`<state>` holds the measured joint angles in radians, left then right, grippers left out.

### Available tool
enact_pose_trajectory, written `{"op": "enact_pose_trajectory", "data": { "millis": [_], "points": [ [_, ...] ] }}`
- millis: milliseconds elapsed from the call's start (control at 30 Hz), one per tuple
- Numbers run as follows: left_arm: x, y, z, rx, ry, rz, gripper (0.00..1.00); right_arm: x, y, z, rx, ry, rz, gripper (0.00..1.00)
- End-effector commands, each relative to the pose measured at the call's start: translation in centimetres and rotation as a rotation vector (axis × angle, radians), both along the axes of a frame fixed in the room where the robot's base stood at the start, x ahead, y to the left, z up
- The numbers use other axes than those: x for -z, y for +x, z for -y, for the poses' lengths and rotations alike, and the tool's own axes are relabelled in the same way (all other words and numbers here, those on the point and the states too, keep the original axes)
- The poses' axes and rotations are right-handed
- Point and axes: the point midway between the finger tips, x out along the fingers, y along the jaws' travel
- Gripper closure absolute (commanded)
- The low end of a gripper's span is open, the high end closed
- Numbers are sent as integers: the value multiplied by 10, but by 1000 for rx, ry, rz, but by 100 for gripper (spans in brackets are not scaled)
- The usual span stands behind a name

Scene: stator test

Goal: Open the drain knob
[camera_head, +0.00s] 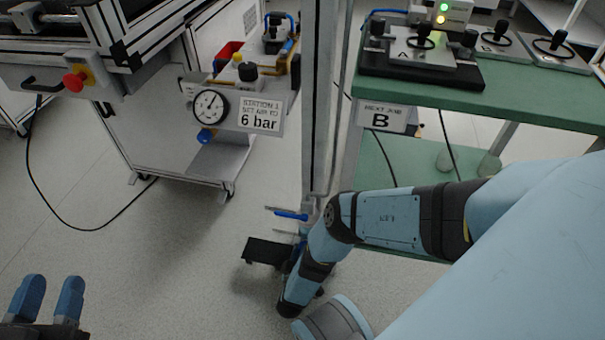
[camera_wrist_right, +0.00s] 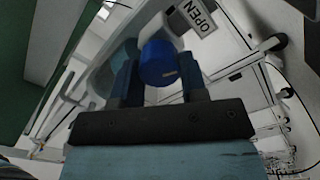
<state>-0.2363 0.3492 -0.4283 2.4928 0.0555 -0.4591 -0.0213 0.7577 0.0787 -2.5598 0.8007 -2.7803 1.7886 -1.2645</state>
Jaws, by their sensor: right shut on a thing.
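The blue drain knob (camera_wrist_right: 160,64) shows in the right wrist view, beside a white tag reading OPEN (camera_wrist_right: 195,17). My right gripper (camera_wrist_right: 160,76) has one finger on each side of the knob and is shut on it. The knob's front face is visible; its mount is mostly hidden.
A metal post (camera_head: 320,100) stands close to my right arm. A green table (camera_head: 500,105) holds fixtures at the right. A dark plate (camera_head: 268,252) sits low by the post. A cart carries a pressure gauge (camera_head: 210,106) and a 6 bar sign.

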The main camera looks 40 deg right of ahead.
Motion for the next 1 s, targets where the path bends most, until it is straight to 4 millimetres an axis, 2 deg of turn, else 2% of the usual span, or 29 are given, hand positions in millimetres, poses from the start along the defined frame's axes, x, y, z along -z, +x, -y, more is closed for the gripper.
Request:
{"op": "enact_pose_trajectory", "data": {
  "millis": [500,1000],
  "points": [
    [-3,0,1,-2,-9,5,60,0,2,2,1,-222,-255,84],
    [-4,0,1,-2,-12,5,60,0,2,2,2,-265,-305,84]
  ]
}}
